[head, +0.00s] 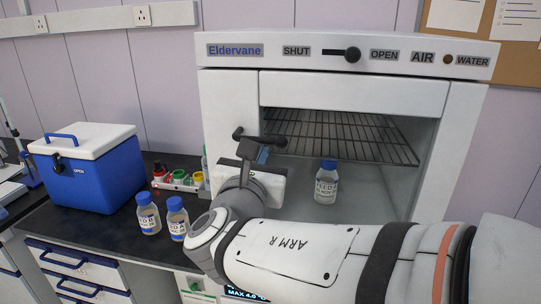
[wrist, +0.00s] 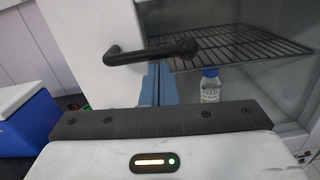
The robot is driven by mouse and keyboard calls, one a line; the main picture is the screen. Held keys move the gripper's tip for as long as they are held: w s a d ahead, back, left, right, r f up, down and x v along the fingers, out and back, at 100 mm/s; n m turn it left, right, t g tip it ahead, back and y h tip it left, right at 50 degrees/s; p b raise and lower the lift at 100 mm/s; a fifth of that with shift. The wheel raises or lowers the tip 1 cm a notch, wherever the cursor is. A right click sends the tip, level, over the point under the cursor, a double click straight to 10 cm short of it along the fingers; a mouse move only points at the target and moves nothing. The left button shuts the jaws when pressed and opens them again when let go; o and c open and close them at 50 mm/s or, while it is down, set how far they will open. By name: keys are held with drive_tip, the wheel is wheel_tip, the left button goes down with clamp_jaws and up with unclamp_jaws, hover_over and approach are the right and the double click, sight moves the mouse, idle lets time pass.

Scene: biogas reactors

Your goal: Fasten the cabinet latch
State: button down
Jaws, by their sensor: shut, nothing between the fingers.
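The cabinet (head: 224,110) is a white box labelled Eldervane, with its interior in view. Its latch (head: 352,55) is a black knob on a horizontal slot in the top panel, at the right end beside the word OPEN; SHUT is at the left. A black bar handle (head: 240,134) is at the left of the opening, and it also shows in the wrist view (wrist: 140,53). I cannot tell whether a clear door covers the opening. My gripper (head: 264,153) is shut and empty, just below the handle; its blue fingers (wrist: 158,85) show in the wrist view.
Inside the cabinet are a wire rack (head: 345,135) and a blue-capped bottle (head: 326,186). Left on the black bench stand a blue cooler (head: 95,180), two blue-capped bottles (head: 148,217) and a rack of coloured caps (head: 178,181). The space before the latch is clear.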

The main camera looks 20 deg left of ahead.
drive_tip(key=s+d+f+b, duration=0.2)
drive_tip(key=s+f+b, duration=0.2)
drive_tip(key=s, duration=0.6)
drive_tip(key=shift+s+f+b, duration=0.2)
drive_tip(key=shift+s+b, duration=0.1)
drive_tip(key=shift+b, duration=0.05)
drive_tip(key=shift+w+d, duration=0.1)
drive_tip(key=w+d+f+m+g+h, duration=0.4)
drive_tip(key=d+f+m, duration=0.15)
drive_tip(key=d, duration=0.45)
drive_tip(key=w+d+f+m+g+h, duration=0.3)
drive_tip(key=w+d+f+m+h, duration=0.15)
drive_tip(key=d+m, duration=0.35)
drive_tip(key=s+d+f+m+g+y+p, duration=0.1)
drive_tip(key=s+d+f+m+g+y, duration=0.1)
drive_tip(key=d+m, duration=0.6)
drive_tip(key=s+d+f+m+g+y, duration=0.3)
drive_tip(key=f+m, duration=0.6)
drive_tip(key=m, duration=0.6)
drive_tip(key=s+d+g, duration=0.2)
drive_tip(key=d+g, duration=0.1)
drive_tip(key=d, duration=0.1)
drive_tip(key=shift+s+d+m+g+p, duration=0.2)
drive_tip(key=shift+d+m+g+p, duration=0.1)
drive_tip(key=shift+d+m+p, duration=0.1)
